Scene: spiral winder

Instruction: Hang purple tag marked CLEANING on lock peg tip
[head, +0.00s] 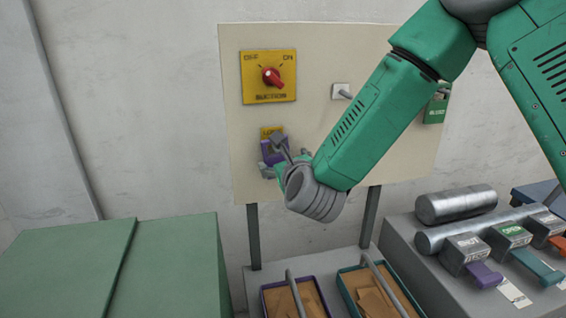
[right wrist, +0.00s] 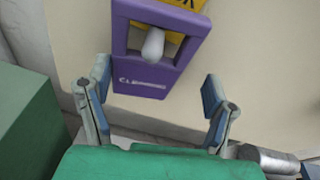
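The purple tag (right wrist: 150,82), with pale lettering that looks like CLEANING, is at the beige board in the right wrist view. The rounded pale lock peg tip (right wrist: 153,44) shows inside the tag's window, below its top bar. Whether the bar bears on the peg I cannot tell. My right gripper (right wrist: 156,90) is open, its fingers spread on both sides of the tag's lower end with gaps. In the head view the tag (head: 268,153) is partly hidden by my right gripper (head: 277,163), under the yellow lock label (head: 271,132). My left gripper is not in view.
A yellow switch plate (head: 268,92) with a red knob is above the tag. A bare peg (head: 341,91) and a green tag (head: 436,109) are to the right. Below stand two trays (head: 284,283) with handles, a grey bench (head: 425,270) and a green cabinet (head: 175,265).

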